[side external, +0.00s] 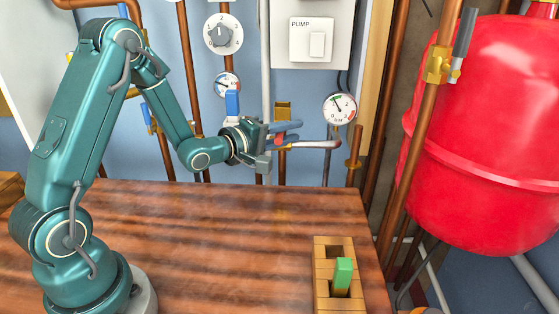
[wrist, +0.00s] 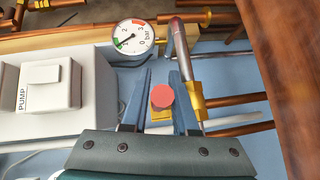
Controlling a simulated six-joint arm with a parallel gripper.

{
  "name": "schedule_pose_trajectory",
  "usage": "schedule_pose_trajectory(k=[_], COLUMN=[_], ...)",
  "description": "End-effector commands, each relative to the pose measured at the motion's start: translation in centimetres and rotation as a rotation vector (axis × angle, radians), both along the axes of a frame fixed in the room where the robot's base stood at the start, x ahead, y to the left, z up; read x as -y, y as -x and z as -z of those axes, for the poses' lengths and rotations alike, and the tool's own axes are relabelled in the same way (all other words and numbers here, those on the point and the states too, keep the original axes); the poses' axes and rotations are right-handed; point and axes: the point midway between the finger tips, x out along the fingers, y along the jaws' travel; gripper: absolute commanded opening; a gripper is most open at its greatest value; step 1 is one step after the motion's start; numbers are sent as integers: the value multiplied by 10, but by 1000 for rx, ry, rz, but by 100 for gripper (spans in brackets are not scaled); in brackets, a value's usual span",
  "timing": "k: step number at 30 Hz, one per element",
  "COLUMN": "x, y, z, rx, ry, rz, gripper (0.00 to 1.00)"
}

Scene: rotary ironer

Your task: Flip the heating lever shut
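My gripper (side external: 294,133) is at the pipes behind the bench, pointing right in the side view. Its two blue fingers are apart in the wrist view (wrist: 161,82). A round red cap (wrist: 162,96) shows between them, and I see no clear grip on it. Just beside the fingers, a grey lever handle (wrist: 180,45) sticks out from a yellow valve body (wrist: 196,97). In the side view this grey handle (side external: 318,144) lies about level, pointing right. No heating label is legible. The fingers partly hide the valve.
The pump switch box (side external: 317,43) is above, and a bar gauge (side external: 339,108) is close by on the right. A blue handle (side external: 232,105) stands left. A red tank (side external: 480,140) fills the right.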

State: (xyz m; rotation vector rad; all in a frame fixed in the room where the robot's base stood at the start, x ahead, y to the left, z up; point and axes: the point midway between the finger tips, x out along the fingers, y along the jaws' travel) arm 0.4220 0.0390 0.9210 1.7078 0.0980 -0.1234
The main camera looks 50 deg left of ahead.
Motion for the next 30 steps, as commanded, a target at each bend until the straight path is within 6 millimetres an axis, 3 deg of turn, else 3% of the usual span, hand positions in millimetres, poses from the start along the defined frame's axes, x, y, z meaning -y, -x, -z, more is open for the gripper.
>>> schedule_pose_trajectory(k=[11, 22, 30], x=[0, -1, 0], y=[3, 41, 51], z=[0, -5, -7], rx=[-1, -2, -1], ry=[0, 0, 0], rz=[-1, -3, 0], gripper=[33, 33, 33])
